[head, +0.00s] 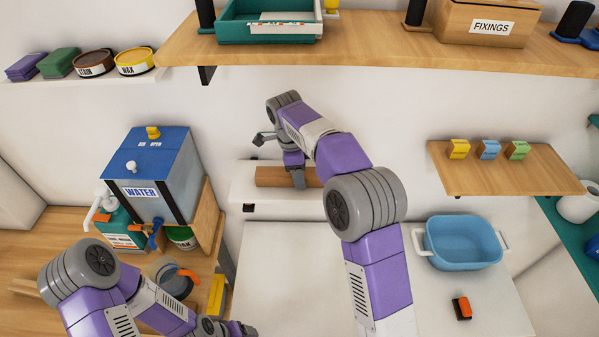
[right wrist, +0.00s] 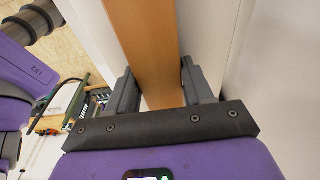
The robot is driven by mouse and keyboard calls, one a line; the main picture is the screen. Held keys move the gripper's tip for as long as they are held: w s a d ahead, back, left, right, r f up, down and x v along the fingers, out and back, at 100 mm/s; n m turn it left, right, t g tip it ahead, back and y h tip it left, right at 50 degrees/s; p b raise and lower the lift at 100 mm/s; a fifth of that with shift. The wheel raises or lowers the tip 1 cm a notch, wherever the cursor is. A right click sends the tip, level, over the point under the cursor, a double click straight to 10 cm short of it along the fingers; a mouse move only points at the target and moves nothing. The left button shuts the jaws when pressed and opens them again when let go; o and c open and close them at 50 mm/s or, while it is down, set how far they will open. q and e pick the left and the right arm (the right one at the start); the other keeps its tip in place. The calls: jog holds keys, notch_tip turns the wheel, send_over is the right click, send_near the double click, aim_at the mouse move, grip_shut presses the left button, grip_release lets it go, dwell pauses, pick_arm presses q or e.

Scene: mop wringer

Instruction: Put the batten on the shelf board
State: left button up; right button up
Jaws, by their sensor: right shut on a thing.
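The batten (head: 272,177) is a plain wooden bar lying level in front of the back wall, at a white ledge (head: 262,205). My right gripper (head: 298,178) is shut on it near the middle of the head view. In the right wrist view the batten (right wrist: 145,50) runs between the two grey fingers of the gripper (right wrist: 155,90). I cannot tell whether it touches the ledge. A long wooden shelf board (head: 380,45) is on the wall above. My left gripper (head: 238,328) is at the bottom edge, and its fingers are unclear.
The long shelf bears a green tray (head: 232,30) and a FIXINGS box (head: 450,22). A smaller wooden shelf (head: 480,180) at right holds three small blocks. A blue tub (head: 462,245) stands below it. A blue water tank (head: 150,165) stands at left. The white top in front is mostly clear.

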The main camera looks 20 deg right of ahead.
jog(key=shift+f, duration=0.2)
jog(key=o, duration=1.2)
jog(key=shift+o, duration=0.2)
jog(key=shift+r, duration=0.1)
notch_tip(320, 180, up, 12)
jog(key=a+p, duration=0.1)
jog(key=p, duration=0.2)
jog(key=shift+w+a, duration=0.2)
jog(key=shift+a, duration=0.15)
